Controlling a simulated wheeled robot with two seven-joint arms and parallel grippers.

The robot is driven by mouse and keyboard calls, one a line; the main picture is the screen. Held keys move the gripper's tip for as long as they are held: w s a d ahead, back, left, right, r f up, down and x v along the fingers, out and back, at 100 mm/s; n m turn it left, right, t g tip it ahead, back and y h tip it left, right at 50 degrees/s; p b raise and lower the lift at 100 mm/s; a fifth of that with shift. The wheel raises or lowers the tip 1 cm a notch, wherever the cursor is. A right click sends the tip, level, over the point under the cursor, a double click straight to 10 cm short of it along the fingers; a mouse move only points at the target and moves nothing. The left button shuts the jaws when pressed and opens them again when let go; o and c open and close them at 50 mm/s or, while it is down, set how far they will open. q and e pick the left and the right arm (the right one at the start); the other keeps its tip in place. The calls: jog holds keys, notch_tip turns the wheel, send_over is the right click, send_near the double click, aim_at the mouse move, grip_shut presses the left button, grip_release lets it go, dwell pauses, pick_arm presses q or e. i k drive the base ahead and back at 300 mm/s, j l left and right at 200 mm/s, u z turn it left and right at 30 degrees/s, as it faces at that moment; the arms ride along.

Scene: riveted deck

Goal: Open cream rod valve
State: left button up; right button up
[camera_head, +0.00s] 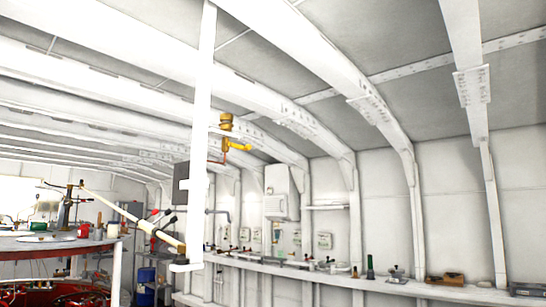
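A long cream rod (125,215) slants down to the right at the left of the view. Its upper end is near a dark upright fitting (67,208) above a round table-like top. Its lower end has a tan and dark tip (178,246) close to a white post. I take this rod to be the cream rod valve; whether it is open or closed cannot be told. Neither of my grippers is in view.
The white post (201,120) stands right of the rod. The round top (30,243) holds small items, with red machinery (60,297) below. A long wall shelf (330,276) with small tools runs along the right. A blue drum (146,287) stands behind.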

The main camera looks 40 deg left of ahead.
aim_at(247, 148)
jog(key=i+l+u, duration=0.1)
jog(key=i+u, duration=0.3)
jog(key=i+l+u, duration=0.35)
jog(key=i, duration=0.25)
jog(key=i+l+u, duration=0.4)
jog(key=i+j, duration=0.05)
jog(key=i, duration=0.05)
